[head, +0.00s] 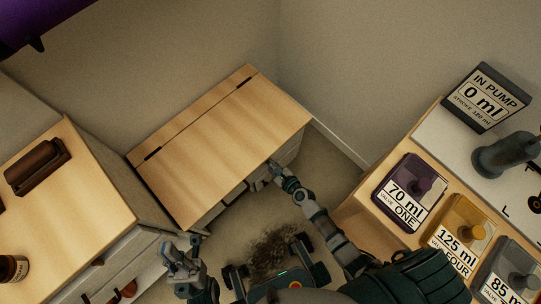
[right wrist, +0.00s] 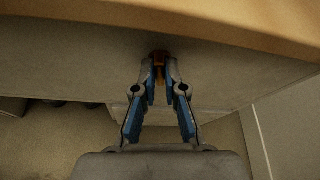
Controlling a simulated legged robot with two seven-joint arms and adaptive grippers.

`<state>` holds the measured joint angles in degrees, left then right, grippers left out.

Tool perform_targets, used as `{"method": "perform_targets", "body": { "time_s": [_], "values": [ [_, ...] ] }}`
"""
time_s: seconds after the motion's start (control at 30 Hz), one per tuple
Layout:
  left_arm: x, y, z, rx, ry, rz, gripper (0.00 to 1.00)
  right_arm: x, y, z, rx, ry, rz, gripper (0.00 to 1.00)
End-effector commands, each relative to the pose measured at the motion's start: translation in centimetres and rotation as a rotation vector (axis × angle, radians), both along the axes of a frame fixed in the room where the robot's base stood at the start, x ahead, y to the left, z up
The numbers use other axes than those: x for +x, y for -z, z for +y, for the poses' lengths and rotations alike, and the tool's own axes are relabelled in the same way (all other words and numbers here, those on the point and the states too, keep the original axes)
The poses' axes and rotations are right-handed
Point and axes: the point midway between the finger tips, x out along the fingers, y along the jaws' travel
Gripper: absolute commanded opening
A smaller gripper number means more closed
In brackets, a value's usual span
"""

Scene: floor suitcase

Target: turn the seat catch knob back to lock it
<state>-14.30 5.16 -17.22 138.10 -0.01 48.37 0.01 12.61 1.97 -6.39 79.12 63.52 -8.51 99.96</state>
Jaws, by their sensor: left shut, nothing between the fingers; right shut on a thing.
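The wooden-lidded bench seat (head: 225,150) stands against the back corner, its lid lying flat. My right gripper (head: 273,168) reaches its front face near the right end, just below the lid edge. In the right wrist view my right gripper (right wrist: 160,68) is shut on a small orange-brown knob (right wrist: 158,60) on the front face, under the overhanging lid edge (right wrist: 200,25). The fingers hide most of the knob, so its turn angle cannot be told. My left gripper (head: 180,250) is shut and empty, in front of the seat's left end.
A wooden-topped cabinet (head: 85,185) with a brown object (head: 38,167) and a dark jar (head: 12,268) stands at left. At right, a bench holds labelled valve blocks, including a purple one (head: 408,190), and a pump sign (head: 486,97). Floor shows between.

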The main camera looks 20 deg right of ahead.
Motion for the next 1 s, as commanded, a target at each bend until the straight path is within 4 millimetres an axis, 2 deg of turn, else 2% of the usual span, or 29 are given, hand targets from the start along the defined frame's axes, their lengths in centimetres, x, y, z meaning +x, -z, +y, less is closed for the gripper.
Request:
{"method": "perform_targets", "body": {
  "time_s": [0.03,0.43,1.0],
  "values": [
    [-0.04,0.07,0.0,0.0,0.0,0.002,0.0,-0.35,0.63,-0.47,0.025,0.005,0.023,0.0],
    [-0.36,0.18,0.01,0.001,0.001,0.008,0.0,-0.39,0.72,-0.49,0.208,0.005,0.091,0.0],
    [-0.32,0.23,0.0,0.002,0.002,0.01,0.0,-0.46,0.84,-0.45,0.239,0.005,0.104,0.0]
  ]
}}
